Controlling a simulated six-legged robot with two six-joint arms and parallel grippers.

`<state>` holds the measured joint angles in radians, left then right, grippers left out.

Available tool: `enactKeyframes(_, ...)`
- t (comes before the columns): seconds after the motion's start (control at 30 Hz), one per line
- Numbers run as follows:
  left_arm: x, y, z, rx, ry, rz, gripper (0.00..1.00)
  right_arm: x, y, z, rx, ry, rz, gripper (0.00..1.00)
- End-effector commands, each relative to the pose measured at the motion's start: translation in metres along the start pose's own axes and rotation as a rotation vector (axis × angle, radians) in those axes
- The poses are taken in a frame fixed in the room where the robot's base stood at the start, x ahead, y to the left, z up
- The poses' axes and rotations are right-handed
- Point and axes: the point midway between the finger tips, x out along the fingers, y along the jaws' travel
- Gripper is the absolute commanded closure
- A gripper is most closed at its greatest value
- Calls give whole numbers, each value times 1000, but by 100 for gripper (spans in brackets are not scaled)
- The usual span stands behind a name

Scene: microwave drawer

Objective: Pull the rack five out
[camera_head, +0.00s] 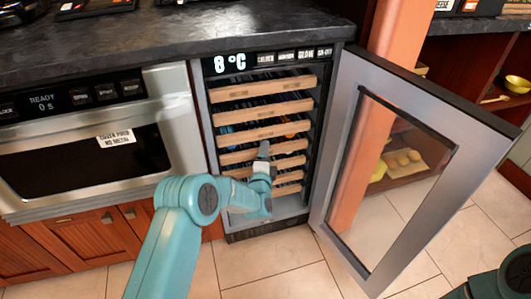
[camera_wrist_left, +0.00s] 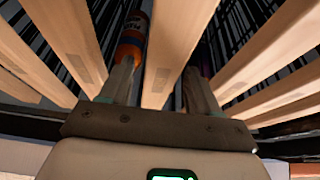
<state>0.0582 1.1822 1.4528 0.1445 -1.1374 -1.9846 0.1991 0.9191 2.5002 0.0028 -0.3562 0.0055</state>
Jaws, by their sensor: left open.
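The wine cooler (camera_head: 210,150) stands open, with several wooden-fronted racks stacked inside. Counting from the top, rack five (camera_head: 290,162) is in the lower half, partly hidden by my arm. My left gripper (camera_head: 263,153) is at the lower racks, in front of their wooden fronts. In the left wrist view, its two open fingers (camera_wrist_left: 158,78) lie on either side of one wooden rack front (camera_wrist_left: 170,45), with gaps beside it. I cannot tell for sure which rack this is. My right gripper is out of view.
The cooler's glass door (camera_head: 345,150) is swung open to the right. An oven (camera_head: 80,160) is at the left, under a dark countertop (camera_head: 170,40). An orange-labelled bottle (camera_wrist_left: 132,40) lies behind the rack fronts. Tiled floor (camera_head: 290,265) is clear in front.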

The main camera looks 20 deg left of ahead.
Motion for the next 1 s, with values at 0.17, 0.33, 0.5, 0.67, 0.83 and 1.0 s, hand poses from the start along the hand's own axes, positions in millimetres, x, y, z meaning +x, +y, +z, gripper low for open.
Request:
enactKeyframes(0.17,24,2,0,-1,-1,-1,38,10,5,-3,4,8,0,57)
enactKeyframes(0.33,33,0,0,0,0,-1,38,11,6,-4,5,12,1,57)
enactKeyframes(0.5,34,0,0,0,0,0,38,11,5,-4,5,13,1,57)
enactKeyframes(0.67,34,0,0,0,0,0,61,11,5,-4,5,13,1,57)
enactKeyframes(0.83,33,0,0,0,0,0,100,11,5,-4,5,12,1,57)
enactKeyframes(1.0,33,0,0,0,0,0,100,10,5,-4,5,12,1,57)
